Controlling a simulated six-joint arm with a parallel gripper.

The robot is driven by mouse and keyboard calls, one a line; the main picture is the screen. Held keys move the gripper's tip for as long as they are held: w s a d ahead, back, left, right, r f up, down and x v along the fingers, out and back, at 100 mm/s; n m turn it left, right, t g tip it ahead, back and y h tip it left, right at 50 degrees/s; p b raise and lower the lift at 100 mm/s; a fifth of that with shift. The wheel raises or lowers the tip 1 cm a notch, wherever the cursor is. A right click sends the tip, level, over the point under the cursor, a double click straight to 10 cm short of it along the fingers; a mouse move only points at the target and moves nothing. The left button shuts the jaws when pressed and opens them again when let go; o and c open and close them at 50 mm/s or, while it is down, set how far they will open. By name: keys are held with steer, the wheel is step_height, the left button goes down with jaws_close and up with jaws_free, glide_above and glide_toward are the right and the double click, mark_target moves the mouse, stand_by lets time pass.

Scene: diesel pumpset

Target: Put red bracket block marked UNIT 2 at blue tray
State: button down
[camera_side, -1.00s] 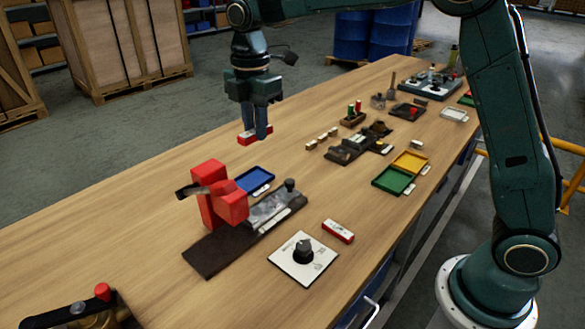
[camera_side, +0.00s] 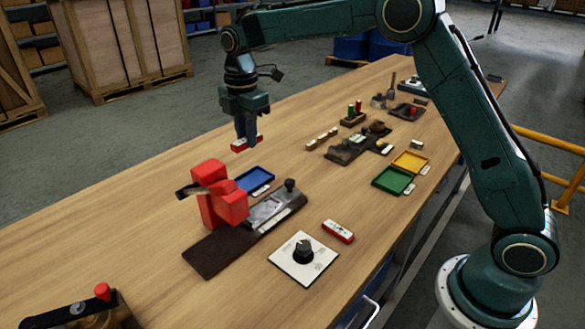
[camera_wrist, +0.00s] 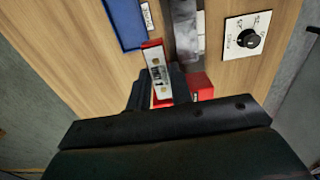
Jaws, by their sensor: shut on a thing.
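My gripper (camera_side: 246,138) is shut on a red block (camera_side: 238,146) with a white label and holds it above the bench, behind the blue tray in the side view. In the wrist view, the held block (camera_wrist: 154,60) shows its label facing the camera; UNIT is readable, but I cannot be sure of the numeral. The blue tray (camera_side: 254,180) looks empty and has a small white label beside it; it also shows at the top of the wrist view (camera_wrist: 124,24). A second red block with a white top (camera_side: 338,231) lies beside the dial plate; its marking is too small to read.
A large red clamp-like fixture (camera_side: 218,195) on a dark base stands just in front of the blue tray. A white dial plate (camera_side: 303,260) lies to the right. Green (camera_side: 392,181) and yellow (camera_side: 410,163) trays stand further right.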

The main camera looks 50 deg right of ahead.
glide_above(249, 183)
step_height(249, 183, down, 9)
stand_by(0.4)
steer(key=shift+f, duration=3.6)
steer(key=shift+f, duration=0.35)
steer(key=c, duration=1.2)
jaws_free()
steer(key=shift+o, duration=0.2)
step_height(249, 183, up, 7)
